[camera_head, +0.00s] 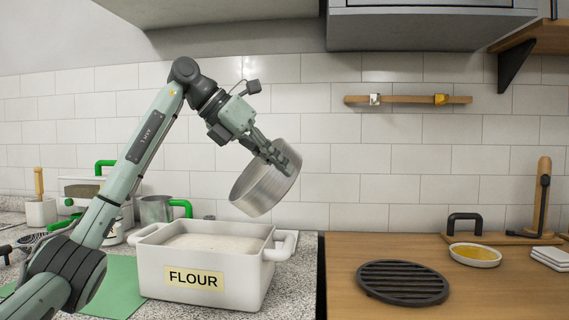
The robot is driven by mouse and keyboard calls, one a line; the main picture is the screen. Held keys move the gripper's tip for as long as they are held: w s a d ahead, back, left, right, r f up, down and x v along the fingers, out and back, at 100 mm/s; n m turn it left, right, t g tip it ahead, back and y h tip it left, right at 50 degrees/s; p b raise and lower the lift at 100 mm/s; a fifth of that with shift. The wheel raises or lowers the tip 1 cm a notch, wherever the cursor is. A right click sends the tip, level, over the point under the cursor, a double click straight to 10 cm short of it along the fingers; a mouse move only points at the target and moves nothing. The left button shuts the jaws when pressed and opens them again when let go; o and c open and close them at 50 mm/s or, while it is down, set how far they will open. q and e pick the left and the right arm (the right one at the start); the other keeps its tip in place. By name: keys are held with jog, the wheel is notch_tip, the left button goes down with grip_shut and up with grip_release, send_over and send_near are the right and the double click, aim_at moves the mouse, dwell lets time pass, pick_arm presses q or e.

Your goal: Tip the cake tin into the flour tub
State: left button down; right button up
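The cake tin (262,190) is a round silver metal pan, held tilted in the air above the right part of the flour tub. My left gripper (278,156) is shut on the tin's upper rim. The tin's lower end points down and left; its inside is not visible. The flour tub (205,283) is a white rectangular container with side handles and a FLOUR label, standing on the speckled counter. Pale flour (213,243) shows inside it. There is a gap between tin and tub. My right gripper is not in view.
A green mat (118,288) lies left of the tub. A metal pot with a green handle (157,208) stands behind it. On the wooden counter to the right are a black trivet (402,283) and a shallow yellow-filled dish (474,256). A wall rack (408,99) hangs behind.

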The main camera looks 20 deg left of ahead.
pick_arm(q)
jog(key=shift+s+a+f+t+h, duration=0.1)
jog(key=shift+s+a+t+h, duration=0.95)
jog(key=shift+a+t+h, duration=0.35)
